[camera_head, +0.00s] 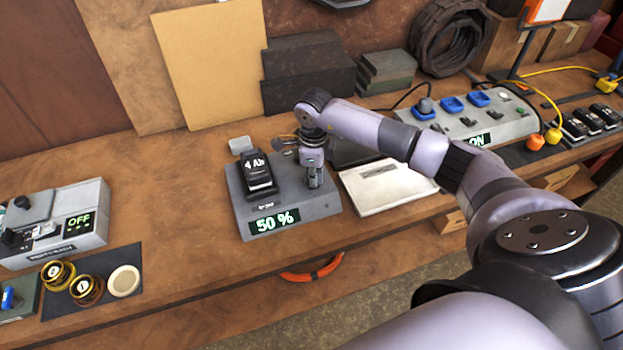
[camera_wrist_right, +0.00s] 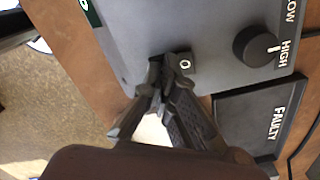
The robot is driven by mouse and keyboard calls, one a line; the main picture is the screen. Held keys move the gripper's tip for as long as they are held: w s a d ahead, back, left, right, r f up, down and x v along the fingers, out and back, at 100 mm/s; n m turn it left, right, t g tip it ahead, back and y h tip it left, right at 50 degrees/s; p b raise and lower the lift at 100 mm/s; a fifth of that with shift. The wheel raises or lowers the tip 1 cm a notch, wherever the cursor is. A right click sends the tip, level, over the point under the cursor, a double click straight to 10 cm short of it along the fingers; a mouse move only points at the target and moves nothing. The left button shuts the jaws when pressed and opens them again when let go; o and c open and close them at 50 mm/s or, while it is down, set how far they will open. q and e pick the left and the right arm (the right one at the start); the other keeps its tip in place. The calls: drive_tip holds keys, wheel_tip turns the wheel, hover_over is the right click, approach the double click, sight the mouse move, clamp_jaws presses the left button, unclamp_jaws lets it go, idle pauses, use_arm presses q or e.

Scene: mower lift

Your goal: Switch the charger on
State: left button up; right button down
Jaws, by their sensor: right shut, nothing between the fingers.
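The charger (camera_head: 237,200) is a grey box on the bench in the head view, with a green display (camera_head: 273,221) reading "50 %". A black battery (camera_head: 258,174) marked "4 Ah" sits on its left part. My right gripper (camera_head: 314,182) points down at the charger's right part. In the right wrist view, my right gripper (camera_wrist_right: 168,68) is shut and empty, its tips at a small dark switch (camera_wrist_right: 185,64) marked "O" on the charger (camera_wrist_right: 140,30). The fingers partly hide the switch; I cannot tell whether they touch it. My left gripper is not in view.
A round LOW/HIGH knob (camera_wrist_right: 256,46) is beside the switch. A dark "FAULTY" tray (camera_wrist_right: 262,120) adjoins the charger. A pale box (camera_head: 385,188) lies right of it. A device (camera_head: 60,230) reading "OFF" stands left; a panel (camera_head: 470,122) reading "ON" stands right.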

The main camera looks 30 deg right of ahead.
drive_tip(key=shift+r+p, duration=0.4)
drive_tip(key=shift+r, duration=0.4)
drive_tip(key=shift+r+p, duration=1.35)
drive_tip(key=shift+r, duration=1.2)
